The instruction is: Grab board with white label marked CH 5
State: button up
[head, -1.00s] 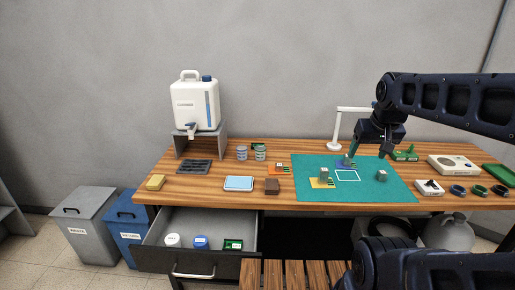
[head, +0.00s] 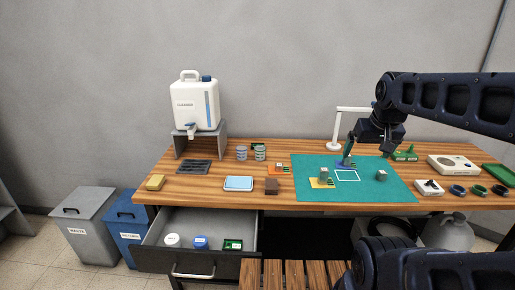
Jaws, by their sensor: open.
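Several small boards are in the head view, but I cannot read the markings on them, so I cannot tell which is CH 5. An orange board (head: 279,170) lies on the wood just left of the mat. A green board (head: 405,155) lies behind the mat's right side. My gripper (head: 367,156) is open and empty, fingers pointing down above the back of the mat.
The teal mat (head: 390,192) has a white outlined square and a loose grey block (head: 382,175). A white lamp (head: 333,140) stands behind. An open drawer (head: 255,225) juts out below.

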jog(key=w+a+r, duration=0.2)
jog(key=w+r, duration=0.1)
jog(key=w, duration=0.7)
jog(key=w+a+r, duration=0.2)
jog(key=w, duration=0.8)
jog(key=w+a+f, duration=0.1)
jog(key=w+a, duration=0.2)
jog(key=w, duration=0.6)
jog(key=w+a+f, duration=0.2)
jog(key=w+a, duration=0.2)
jog(key=w, duration=0.4)
jog(key=w+a+f, duration=0.5)
jog(key=w, duration=0.3)
jog(key=w+a+f, duration=0.5)
jog(key=w, duration=0.3)
jog(key=w+a+f, duration=0.5)
jog(key=a+f, duration=0.1)
jog(key=f, duration=0.2)
jog(key=w+a+f, duration=0.5)
jog(key=a+f, duration=0.2)
jog(key=shift+s+f+x, duration=0.1)
jog(key=shift+s+x, duration=0.05)
jog(key=shift+x, duration=1.6)
jog(key=shift+s+f+x, duration=0.1)
jog(key=shift+s+x, duration=0.1)
jog(key=shift+x, duration=1.55)
jog(key=shift+s+x, duration=0.15)
jog(key=shift+x, duration=1.6)
jog(key=c, duration=1.1)
jog(key=shift+o, duration=0.2)
